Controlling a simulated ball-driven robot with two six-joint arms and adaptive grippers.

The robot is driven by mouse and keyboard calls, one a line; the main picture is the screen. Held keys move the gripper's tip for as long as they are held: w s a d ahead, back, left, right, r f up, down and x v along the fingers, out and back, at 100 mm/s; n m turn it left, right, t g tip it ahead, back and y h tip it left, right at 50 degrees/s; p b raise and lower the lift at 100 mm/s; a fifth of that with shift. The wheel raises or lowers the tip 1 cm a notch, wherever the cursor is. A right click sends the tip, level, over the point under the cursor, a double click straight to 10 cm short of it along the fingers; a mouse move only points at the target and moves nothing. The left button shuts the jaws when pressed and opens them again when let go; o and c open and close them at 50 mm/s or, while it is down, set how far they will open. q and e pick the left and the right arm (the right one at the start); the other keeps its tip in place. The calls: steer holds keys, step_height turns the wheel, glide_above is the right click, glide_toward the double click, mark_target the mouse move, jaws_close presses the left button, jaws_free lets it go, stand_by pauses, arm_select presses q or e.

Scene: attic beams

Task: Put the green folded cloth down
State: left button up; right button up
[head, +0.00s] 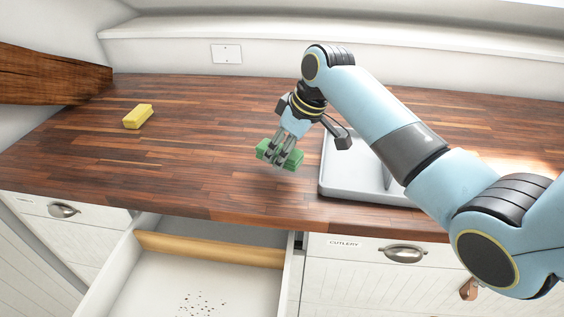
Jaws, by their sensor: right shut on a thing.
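The green folded cloth (268,152) is in the fingers of my right gripper (281,152), over the wooden counter (200,165) just left of the sink. The gripper points down and is shut on the cloth, whose middle is partly hidden by the fingers. I cannot tell whether the cloth touches the counter or is a little above it. My left gripper does not show.
A yellow sponge-like block (138,116) lies on the counter's left. An open drawer (150,285) with dark specks juts out below the front edge. The counter's middle left is clear.

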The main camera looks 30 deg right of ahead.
mark_target(283, 176)
step_height(283, 176, down, 4)
steer(key=shift+r, duration=0.2)
steer(key=shift+f, duration=0.2)
steer(key=shift+s+f, duration=0.1)
steer(key=shift+f, duration=0.2)
steer(key=o, duration=0.7)
steer(key=shift+o, duration=2.1)
steer(key=shift+f, duration=0.1)
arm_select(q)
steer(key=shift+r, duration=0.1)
